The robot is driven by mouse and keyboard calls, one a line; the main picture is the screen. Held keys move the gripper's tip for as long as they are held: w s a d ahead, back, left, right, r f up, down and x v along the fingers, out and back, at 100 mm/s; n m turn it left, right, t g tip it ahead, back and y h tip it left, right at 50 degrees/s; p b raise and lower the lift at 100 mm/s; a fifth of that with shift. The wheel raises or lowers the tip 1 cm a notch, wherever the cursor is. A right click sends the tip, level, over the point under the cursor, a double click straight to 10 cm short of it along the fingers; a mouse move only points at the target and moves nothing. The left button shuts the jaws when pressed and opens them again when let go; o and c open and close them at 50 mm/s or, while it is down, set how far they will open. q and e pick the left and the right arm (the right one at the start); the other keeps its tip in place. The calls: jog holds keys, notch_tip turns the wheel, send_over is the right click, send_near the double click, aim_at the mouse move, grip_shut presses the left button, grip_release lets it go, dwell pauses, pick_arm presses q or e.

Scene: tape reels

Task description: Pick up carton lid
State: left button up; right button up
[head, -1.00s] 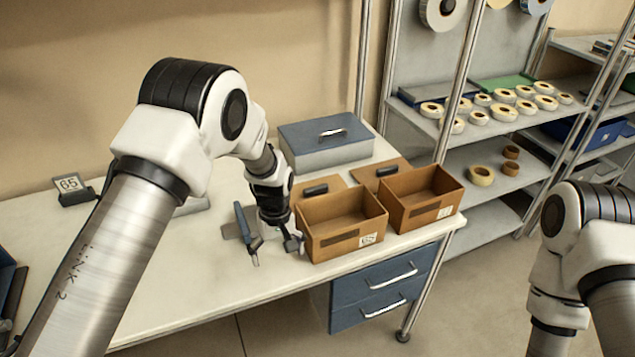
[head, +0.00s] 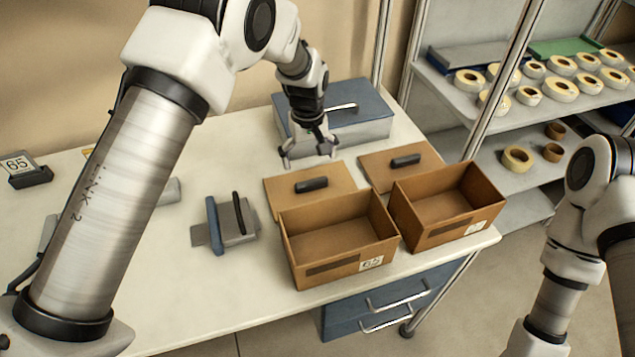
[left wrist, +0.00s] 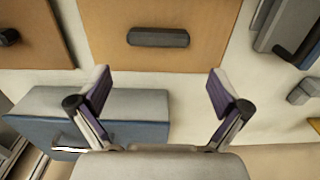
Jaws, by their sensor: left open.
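Two brown carton lids with dark handles lie flat on the table behind two open cartons. The left lid (head: 285,196) lies behind the left carton (head: 338,241), which has a label reading 65. The right lid (head: 422,158) lies behind the right carton (head: 446,204). My left gripper (head: 310,160) is open and empty above the table, just behind the left lid. In the left wrist view the open fingers (left wrist: 160,92) spread wide, with the left lid (left wrist: 118,55) and its handle (left wrist: 158,37) ahead between them. My right gripper is out of view; only its arm shows.
A blue-lidded grey box (head: 365,130) stands close behind my left gripper. A tape dispenser-like device (head: 228,222) lies left of the cartons. A number 65 stand (head: 28,168) is at far left. Shelves with tape reels (head: 518,158) stand at right.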

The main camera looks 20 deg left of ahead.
aim_at(311, 181)
pick_arm(q)
jog(key=shift+f, duration=0.45)
jog(key=f+p, duration=0.1)
jog(key=f, duration=0.1)
jog(key=f+p, duration=0.1)
jog(key=f, duration=0.1)
jog(key=f+p, duration=0.1)
jog(key=f, duration=0.1)
jog(key=shift+s+d, duration=0.3)
jog(key=shift+w+f, duration=0.15)
jog(key=shift+f, duration=0.3)
jog(key=shift+r, duration=0.1)
jog(key=c, duration=0.9)
